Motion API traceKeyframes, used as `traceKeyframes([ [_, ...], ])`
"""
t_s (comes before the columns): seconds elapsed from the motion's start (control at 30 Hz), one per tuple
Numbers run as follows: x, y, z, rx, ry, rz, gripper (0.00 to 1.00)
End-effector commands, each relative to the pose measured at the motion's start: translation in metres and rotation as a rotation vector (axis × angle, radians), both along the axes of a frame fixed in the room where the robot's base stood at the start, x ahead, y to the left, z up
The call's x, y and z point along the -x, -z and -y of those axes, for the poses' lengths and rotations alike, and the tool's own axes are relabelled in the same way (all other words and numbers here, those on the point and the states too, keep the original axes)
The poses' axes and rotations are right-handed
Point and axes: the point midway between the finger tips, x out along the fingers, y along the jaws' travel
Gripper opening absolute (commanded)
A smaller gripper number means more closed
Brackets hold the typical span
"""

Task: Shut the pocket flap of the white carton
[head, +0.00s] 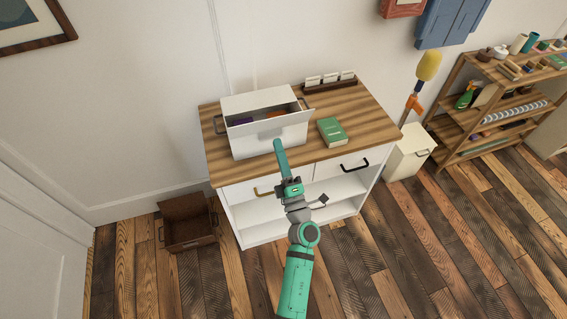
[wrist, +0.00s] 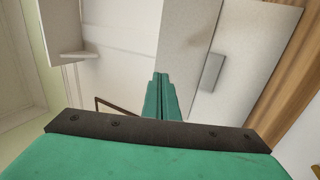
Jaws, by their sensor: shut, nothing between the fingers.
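The white carton (head: 262,101) stands on the left part of a wood-topped cabinet. Its front flap (head: 297,132) leans outward at the top, leaving a gap with purple and orange things showing inside. Dark handles show at the carton's two ends. My gripper (head: 277,143) is shut and empty, in front of the carton's front side; whether it touches the flap I cannot tell. In the wrist view my closed green fingers (wrist: 161,88) point toward pale panels, and which of these is the flap is unclear.
A green book (head: 331,131) lies right of the carton, with a dark card holder (head: 330,84) behind it. The cabinet (head: 375,114) has drawers with handles below. An open brown box (head: 187,224) stands on the floor at left. A shelf (head: 470,117) stands at right.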

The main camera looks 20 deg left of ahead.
Motion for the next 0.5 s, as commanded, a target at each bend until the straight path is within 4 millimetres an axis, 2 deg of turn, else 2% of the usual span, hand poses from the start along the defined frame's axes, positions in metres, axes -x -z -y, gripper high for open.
traceKeyframes([
  [0.2,-0.028,-0.016,-0.019,0.0,-0.001,0.002,0.0],
  [0.5,-0.044,-0.024,-0.03,-0.001,0.001,-0.001,0.0],
])
